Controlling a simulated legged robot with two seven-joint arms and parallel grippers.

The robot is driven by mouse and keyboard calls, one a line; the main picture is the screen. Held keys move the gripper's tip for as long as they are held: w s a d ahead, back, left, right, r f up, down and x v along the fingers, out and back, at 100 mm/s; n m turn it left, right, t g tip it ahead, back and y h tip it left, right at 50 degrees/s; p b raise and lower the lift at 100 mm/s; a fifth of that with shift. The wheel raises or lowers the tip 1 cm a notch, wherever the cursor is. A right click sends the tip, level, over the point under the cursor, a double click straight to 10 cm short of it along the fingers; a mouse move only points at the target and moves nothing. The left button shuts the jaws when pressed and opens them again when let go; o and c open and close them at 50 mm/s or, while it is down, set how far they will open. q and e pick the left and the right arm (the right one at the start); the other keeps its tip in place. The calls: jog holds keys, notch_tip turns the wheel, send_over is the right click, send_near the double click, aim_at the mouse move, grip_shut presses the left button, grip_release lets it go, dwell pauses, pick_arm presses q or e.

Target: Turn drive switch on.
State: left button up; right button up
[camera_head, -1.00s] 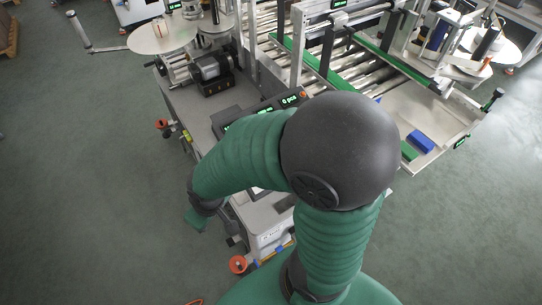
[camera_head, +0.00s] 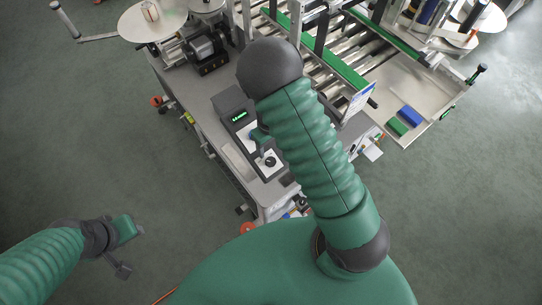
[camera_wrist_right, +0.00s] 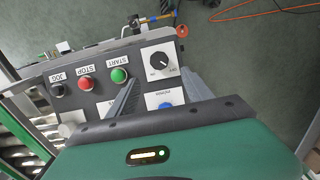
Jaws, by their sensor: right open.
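The rotary switch with a black knob on a white plate (camera_wrist_right: 159,63) sits at the panel's end in the right wrist view. Its small lettering is too blurred to read. In the head view a black knob on a white plate (camera_head: 269,161) shows on the control box. My right gripper (camera_wrist_right: 161,77) is open, its grey fingers spread to either side of the knob's line, apparently short of it; contact cannot be told. In the head view its green body (camera_head: 262,137) is partly hidden behind my forearm. My left gripper (camera_head: 128,232) hangs over the floor at lower left, away from the machine.
Beside the switch are a green START button (camera_wrist_right: 119,75), a red STOP button (camera_wrist_right: 86,84), a black JOG button (camera_wrist_right: 58,90) and a blue POWER light or button (camera_wrist_right: 165,104). The conveyor (camera_head: 335,70) lies behind, with blue (camera_head: 411,116) and green blocks at right.

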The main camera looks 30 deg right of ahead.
aim_at(271, 161)
jog(key=f, duration=0.2)
jog(key=f+p, duration=0.1)
jog(key=f, duration=0.1)
jog(key=a+f, duration=0.1)
jog(key=f, duration=0.1)
jog(key=shift+s+f, duration=0.2)
jog(key=f, duration=0.1)
jog(key=d+f, duration=0.1)
jog(key=f+p, duration=0.1)
jog(key=f, duration=0.1)
jog(key=shift+d, duration=0.25)
jog(key=shift+w+d+f, duration=0.1)
jog(key=shift+d+f, duration=0.1)
jog(key=shift+a+r, duration=0.1)
jog(key=shift+a, duration=0.2)
jog(key=shift+c, duration=0.8)
jog(key=shift+a+r, duration=0.1)
jog(key=shift+a, duration=0.25)
jog(key=c, duration=0.5)
jog(key=shift+c, duration=2.2)
jog(key=shift+d, duration=0.15)
grip_shut()
jog(key=shift+d, duration=0.2)
pick_arm(q)
jog(key=v, duration=0.2)
jog(key=shift+r, duration=0.3)
